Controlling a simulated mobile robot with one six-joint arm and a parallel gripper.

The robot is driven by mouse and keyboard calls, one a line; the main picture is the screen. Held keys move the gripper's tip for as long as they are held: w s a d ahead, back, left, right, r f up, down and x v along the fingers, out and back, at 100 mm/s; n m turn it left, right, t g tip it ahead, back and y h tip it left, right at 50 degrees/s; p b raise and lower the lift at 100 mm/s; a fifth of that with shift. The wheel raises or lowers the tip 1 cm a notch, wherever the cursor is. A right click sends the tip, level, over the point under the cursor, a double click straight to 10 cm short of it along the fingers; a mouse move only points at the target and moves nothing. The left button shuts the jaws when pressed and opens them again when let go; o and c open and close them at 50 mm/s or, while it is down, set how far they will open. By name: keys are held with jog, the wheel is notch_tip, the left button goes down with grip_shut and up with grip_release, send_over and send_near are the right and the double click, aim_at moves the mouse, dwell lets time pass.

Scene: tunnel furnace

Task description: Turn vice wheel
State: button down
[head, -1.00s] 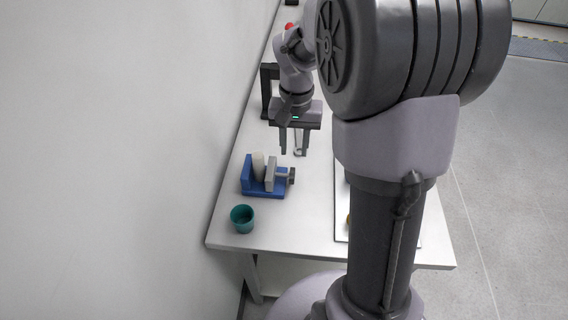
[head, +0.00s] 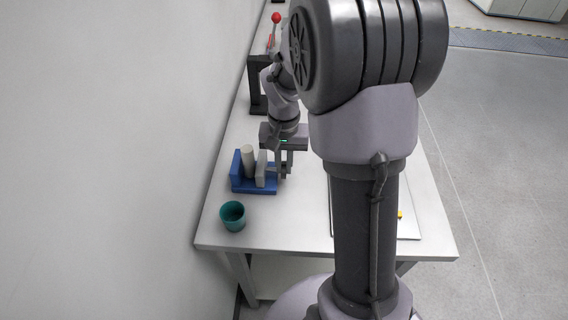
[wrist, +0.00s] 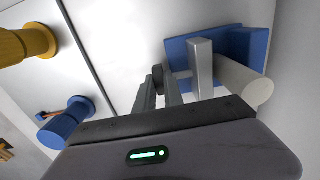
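The blue vice (head: 240,187) stands on the white table, with a pale upright cylinder (head: 247,160) between its jaws. In the wrist view the vice (wrist: 250,45) is at upper right, with its grey jaw (wrist: 201,70) and the cylinder lying across the view (wrist: 242,88). The dark vice wheel (wrist: 157,76) shows between my fingertips. In the head view my gripper (head: 283,172) points down at the right end of the vice, and its fingers partly hide the wheel. The fingers are close together, one on each side of the wheel, and look closed on it.
A teal cup (head: 232,217) stands near the table's front left edge. A dark stand (head: 256,85) and a red-knobbed lever (head: 275,18) are farther back. Blue (wrist: 66,124) and yellow (wrist: 30,43) objects are at left in the wrist view. The wall is close on the left.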

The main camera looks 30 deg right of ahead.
jog(key=shift+r+p, duration=0.15)
jog(key=shift+p, duration=0.25)
